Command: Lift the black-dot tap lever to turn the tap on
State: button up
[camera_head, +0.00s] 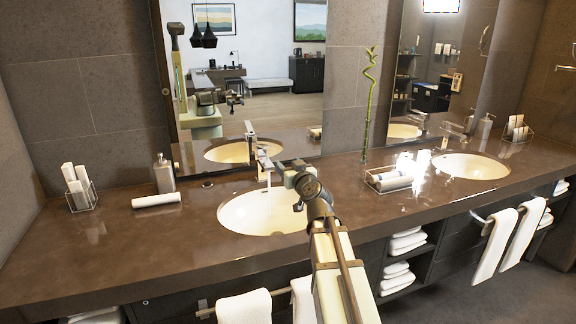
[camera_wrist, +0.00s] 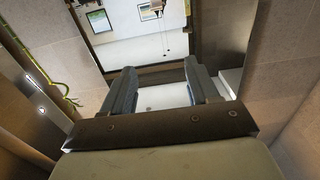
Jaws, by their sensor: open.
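The left tap (camera_head: 263,150) stands behind the left basin (camera_head: 250,212) in the head view. A pale streak below its spout looks like running water. My gripper (camera_head: 281,170) is beside the tap on its right, close to it; I cannot tell whether they touch. In the wrist view my gripper (camera_wrist: 161,72) has two dark fingers spread apart. A pale flat surface (camera_wrist: 165,97) shows between them, possibly the tap's top; I cannot make out the black dot or the lever clearly.
A clear tray (camera_head: 388,182) with rolled items and a bamboo stalk (camera_head: 367,105) stand to the right. The mirror (camera_head: 265,85) rises behind. A second basin (camera_head: 470,166) is further right.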

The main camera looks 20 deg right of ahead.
jog(key=w+f, duration=0.1)
jog(key=w, duration=0.8)
jog(key=w+f, duration=0.1)
jog(key=w, duration=0.9)
jog(key=w+f, duration=0.2)
jog(key=w, duration=0.8)
jog(key=shift+w+f, duration=0.1)
grip_shut()
